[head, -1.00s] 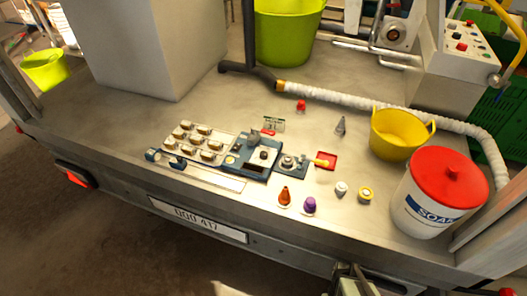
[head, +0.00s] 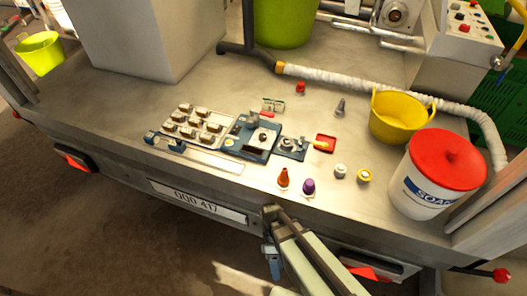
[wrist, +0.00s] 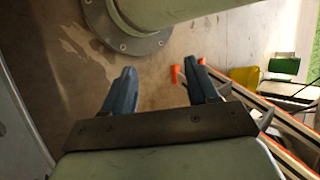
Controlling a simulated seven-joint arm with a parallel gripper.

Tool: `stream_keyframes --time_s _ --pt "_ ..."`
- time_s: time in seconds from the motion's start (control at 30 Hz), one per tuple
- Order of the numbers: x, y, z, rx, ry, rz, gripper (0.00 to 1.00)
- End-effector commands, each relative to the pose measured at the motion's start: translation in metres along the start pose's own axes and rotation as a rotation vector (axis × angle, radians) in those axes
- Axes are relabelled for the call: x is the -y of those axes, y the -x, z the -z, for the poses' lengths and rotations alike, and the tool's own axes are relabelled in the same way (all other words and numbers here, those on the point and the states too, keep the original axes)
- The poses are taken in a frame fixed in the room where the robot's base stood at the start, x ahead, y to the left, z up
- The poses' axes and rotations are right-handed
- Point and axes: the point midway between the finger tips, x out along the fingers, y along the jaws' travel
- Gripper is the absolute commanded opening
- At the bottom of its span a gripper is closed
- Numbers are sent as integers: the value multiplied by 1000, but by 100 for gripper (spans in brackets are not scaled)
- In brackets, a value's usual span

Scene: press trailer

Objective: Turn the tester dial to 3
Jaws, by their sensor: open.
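A blue tester unit (head: 250,140) with a pale face and a round dark knob lies on the trailer bed, centre. A smaller dark plate with a round grey dial (head: 288,144) joins its right side. I cannot read the dial marks or setting, nor tell which knob is the tester dial. My gripper (head: 274,270) hangs in front of the trailer's edge, below bed level and apart from both units. In the wrist view its two blue fingers (wrist: 162,82) are spread with nothing between them.
A tray of several pale blocks (head: 197,127) lies left of the tester. An orange cone (head: 283,178), a purple piece (head: 308,186), a red dish (head: 325,143), a yellow tub (head: 402,118) and a red-lidded soap bucket (head: 425,190) stand to the right. The trailer's front edge lies between gripper and units.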

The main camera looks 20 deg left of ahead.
Motion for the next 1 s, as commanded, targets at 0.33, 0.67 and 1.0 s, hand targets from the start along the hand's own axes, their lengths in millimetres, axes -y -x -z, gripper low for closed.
stream_keyframes --time_s 0.33,0.67,1.0 --pt "42 62 99 56 264 -93 59" --pt "95 110 175 85 466 -163 59" --pt "91 198 203 21 457 -278 59"
